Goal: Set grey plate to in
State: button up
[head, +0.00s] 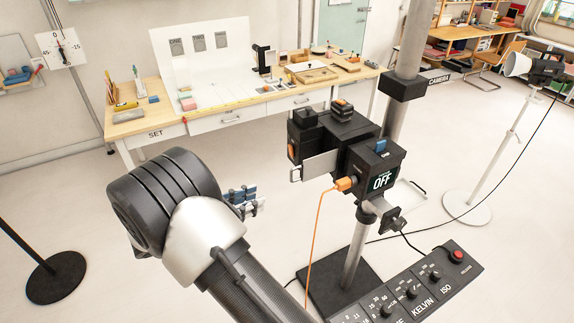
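The grey plate (321,166) is a flat metal sheet with a small loop handle at its left end. It sticks out to the left from the black camera-like box (356,158) on the pole; how much of it is inside the box is hidden. My gripper (243,198) is partly hidden behind my arm's wrist, to the lower left of the plate and apart from it in the picture. Its finger parts are small and mostly covered, so I cannot tell whether it is open.
An orange cable (318,222) hangs from the box, which shows OFF. A control panel (418,288) with knobs and a red button is at lower right. The SET table (208,118) stands behind. A black round stand base (55,277) is at left. Floor between is open.

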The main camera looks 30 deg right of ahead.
aim_at(291, 172)
jog(key=w+d, duration=0.2)
jog(key=d, duration=0.3)
jog(key=w+d+f+n+t, duration=0.1)
jog(key=w+d, duration=0.1)
jog(key=d, duration=0.3)
jog(key=w+d+n+h, duration=0.1)
jog(key=d, duration=0.4)
jog(key=shift+w+f+t+p, duration=0.3)
jog(key=shift+w+f+p, duration=0.05)
jog(key=shift+w, duration=0.05)
jog(key=shift+a, duration=0.1)
jog(key=shift+c, duration=0.4)
grip_shut()
jog(key=shift+r, duration=0.1)
